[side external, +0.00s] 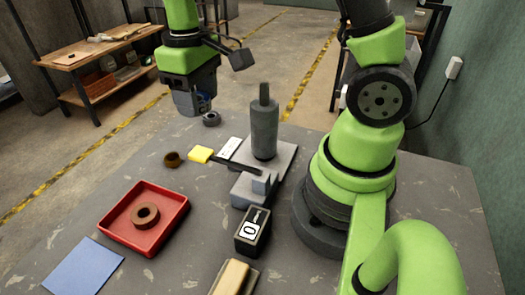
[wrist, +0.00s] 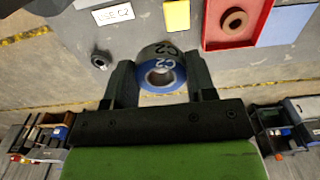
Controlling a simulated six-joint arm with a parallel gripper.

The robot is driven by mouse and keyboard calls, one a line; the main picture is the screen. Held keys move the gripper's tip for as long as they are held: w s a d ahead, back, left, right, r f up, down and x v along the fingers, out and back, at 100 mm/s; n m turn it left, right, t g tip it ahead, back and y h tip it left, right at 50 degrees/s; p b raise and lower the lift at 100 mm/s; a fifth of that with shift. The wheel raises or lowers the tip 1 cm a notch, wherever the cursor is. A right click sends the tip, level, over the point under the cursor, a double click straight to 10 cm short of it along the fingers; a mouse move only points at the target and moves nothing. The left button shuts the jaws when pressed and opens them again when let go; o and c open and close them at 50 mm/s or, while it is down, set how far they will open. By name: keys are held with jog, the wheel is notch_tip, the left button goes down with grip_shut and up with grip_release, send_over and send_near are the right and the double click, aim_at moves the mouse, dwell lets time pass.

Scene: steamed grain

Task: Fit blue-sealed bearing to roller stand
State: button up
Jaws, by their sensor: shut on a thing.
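My gripper (wrist: 163,83) is shut on the blue-sealed bearing (wrist: 160,75), which sits between the two fingers with its blue face and bore toward the wrist camera and C2 marked on it. In the side external view my gripper (side external: 195,106) hangs over the table's far edge, with a bit of blue between its fingers. The roller stand, a grey upright roller (side external: 264,130) with a narrow top stub, stands on a grey block base (side external: 284,155) to the right of my gripper, apart from it.
A dark ring (side external: 211,119) lies near the far edge. A brown ring (side external: 172,159), yellow pad (side external: 200,154) and white label (side external: 229,147) are left of the stand. A red tray (side external: 177,221) holds another brown ring (side external: 145,215). A black display box (side external: 253,232) stands in front.

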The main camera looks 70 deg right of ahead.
jog(key=shift+d, duration=0.1)
jog(key=s+d+r, duration=0.2)
jog(key=d, duration=0.1)
jog(key=s+d+r, duration=0.5)
jog(key=s+d, duration=0.1)
jog(key=shift+s+d+r, duration=0.15)
jog(key=shift+d+r, duration=0.15)
jog(key=shift+s+d, duration=0.1)
jog(key=shift+s, duration=0.15)
jog(key=shift+f, duration=2.3)
jog(key=shift+f, duration=0.25)
jog(key=shift+f, duration=0.25)
jog(key=shift+f, duration=1)
